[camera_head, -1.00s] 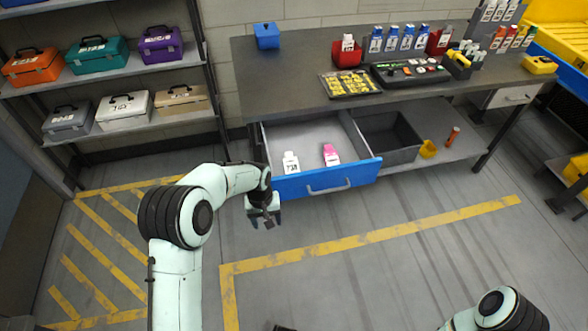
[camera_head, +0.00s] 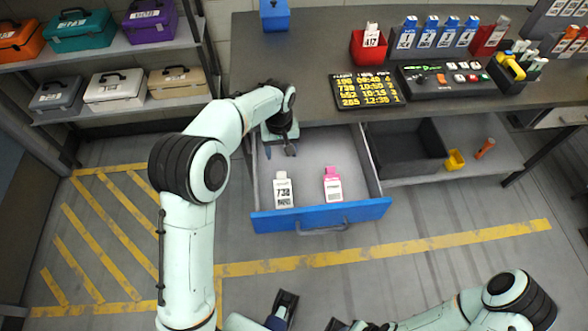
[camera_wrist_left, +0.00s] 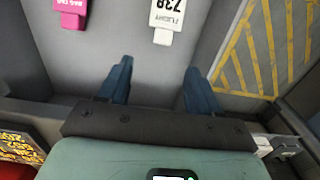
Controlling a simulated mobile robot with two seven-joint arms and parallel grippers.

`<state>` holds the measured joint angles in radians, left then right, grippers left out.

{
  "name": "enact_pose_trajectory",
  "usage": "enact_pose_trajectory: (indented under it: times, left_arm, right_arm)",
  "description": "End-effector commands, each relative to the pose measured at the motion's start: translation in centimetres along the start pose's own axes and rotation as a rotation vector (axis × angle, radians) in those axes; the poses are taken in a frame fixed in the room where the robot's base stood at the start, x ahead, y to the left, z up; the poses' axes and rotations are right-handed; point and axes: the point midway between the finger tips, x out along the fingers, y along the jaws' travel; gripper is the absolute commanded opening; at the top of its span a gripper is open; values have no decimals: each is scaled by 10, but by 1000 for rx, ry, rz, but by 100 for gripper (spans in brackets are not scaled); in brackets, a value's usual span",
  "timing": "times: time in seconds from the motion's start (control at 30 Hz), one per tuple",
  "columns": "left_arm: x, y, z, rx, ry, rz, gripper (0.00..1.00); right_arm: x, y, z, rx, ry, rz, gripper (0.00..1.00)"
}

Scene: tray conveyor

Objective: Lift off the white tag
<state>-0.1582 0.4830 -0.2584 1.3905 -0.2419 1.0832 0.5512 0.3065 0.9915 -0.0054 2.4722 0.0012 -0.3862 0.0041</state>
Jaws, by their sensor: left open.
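The white tag (camera_head: 283,190), printed with 738, lies in the left part of the open blue-fronted drawer (camera_head: 320,216). It also shows at the top of the left wrist view (camera_wrist_left: 170,15), partly cut off. The pink-topped tag (camera_head: 332,184) lies to its right in the drawer, and in the left wrist view (camera_wrist_left: 70,14). My left gripper (camera_head: 283,150) is over the back left of the drawer, apart from the white tag. Its blue fingers (camera_wrist_left: 157,70) are spread with nothing between them. My right gripper is at the bottom edge, partly cut off, its jaws unclear.
A dark open bin (camera_head: 405,150) is right of the drawer. A shelf of cases stands left. The floor in front is clear.

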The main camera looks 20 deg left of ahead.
Motion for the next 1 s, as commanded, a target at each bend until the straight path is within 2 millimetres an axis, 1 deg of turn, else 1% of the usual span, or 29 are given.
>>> enact_pose_trajectory:
  times: [0.07, 0.13, 0.4, 0.5, 0.67, 0.77, 0.9, 1.0]
  left_arm:
    - [4, 0, 0, 0, -1, -1, 64]
    - [13, -1, 0, 0, -3, -2, 64]
    - [64, -1, 1, -1, -4, -2, 64]
    - [76, -1, 1, 0, -3, -1, 64]
    - [85, -1, 0, 0, -1, 0, 64]
    - [98, -3, 1, -1, -3, -2, 64]
    - [120, -5, 1, 0, -4, -2, 64]
    - [130, -5, 0, 0, -2, -1, 64]
  right_arm:
    - [1, 1, 1, 1, -2, 1, 38]
    - [2, 1, 1, 1, -2, 1, 38]
    - [6, 2, -1, 1, 4, -1, 38]
    - [7, 2, -2, 1, 6, -1, 38]
    - [7, 2, -2, 0, 7, -1, 38]
    - [8, 2, -3, 0, 8, -2, 38]
    - [9, 2, -4, 0, 10, -2, 38]
    - [10, 2, -4, 0, 12, -2, 38]
